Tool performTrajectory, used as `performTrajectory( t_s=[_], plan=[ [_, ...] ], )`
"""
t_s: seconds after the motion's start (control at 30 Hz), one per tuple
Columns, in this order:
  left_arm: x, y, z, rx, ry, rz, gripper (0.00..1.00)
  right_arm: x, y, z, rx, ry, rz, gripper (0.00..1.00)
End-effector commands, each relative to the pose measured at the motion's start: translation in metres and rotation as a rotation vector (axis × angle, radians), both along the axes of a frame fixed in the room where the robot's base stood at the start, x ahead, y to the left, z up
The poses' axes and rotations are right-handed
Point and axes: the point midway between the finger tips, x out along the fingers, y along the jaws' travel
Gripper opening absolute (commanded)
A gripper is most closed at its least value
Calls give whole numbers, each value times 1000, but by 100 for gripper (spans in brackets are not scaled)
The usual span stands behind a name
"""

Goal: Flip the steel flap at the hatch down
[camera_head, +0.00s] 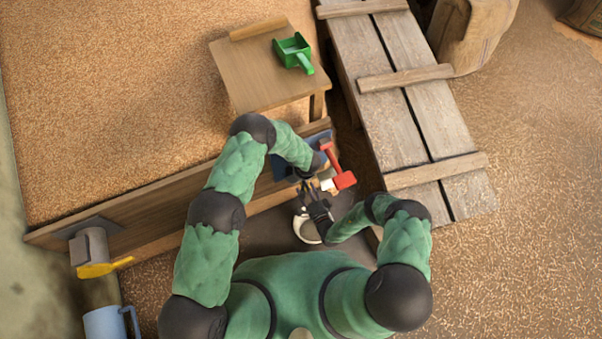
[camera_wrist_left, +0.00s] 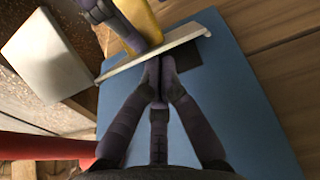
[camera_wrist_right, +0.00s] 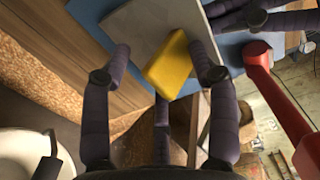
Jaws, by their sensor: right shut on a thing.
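The steel flap (camera_wrist_left: 150,54) shows in the left wrist view as a thin pale plate standing out from a blue panel (camera_wrist_left: 225,100), with a yellow grip (camera_wrist_left: 142,22) on it. In the right wrist view the flap (camera_wrist_right: 140,28) lies behind the yellow grip (camera_wrist_right: 171,64). My right gripper (camera_wrist_right: 163,68) has its fingers on both sides of that grip. My left gripper (camera_wrist_left: 158,66) has its fingertips together at the flap's near edge, with nothing seen between them. In the head view both grippers, left (camera_head: 318,168) and right (camera_head: 312,192), meet at the hatch and mostly hide the flap.
A white bucket (camera_head: 304,230) stands below. A green scoop (camera_head: 293,52) lies on a wooden table (camera_head: 245,75). Wooden planks (camera_head: 415,110) lie at right; grain (camera_head: 110,90) fills the bin.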

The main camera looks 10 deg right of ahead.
Motion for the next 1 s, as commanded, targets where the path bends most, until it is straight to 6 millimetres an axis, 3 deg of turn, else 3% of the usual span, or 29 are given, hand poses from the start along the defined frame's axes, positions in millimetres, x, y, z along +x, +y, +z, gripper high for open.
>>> performTrajectory(
  t_s=[0.6, 1.0],
  plan=[
    [3, 0, 2, 0, -5, 2, 0, -88, -31, -1, 1, 0, -6, 46],
    [3, 0, 2, 0, -5, 2, 0, -110, -32, 1, 16, 6, 27, 46]
  ],
)
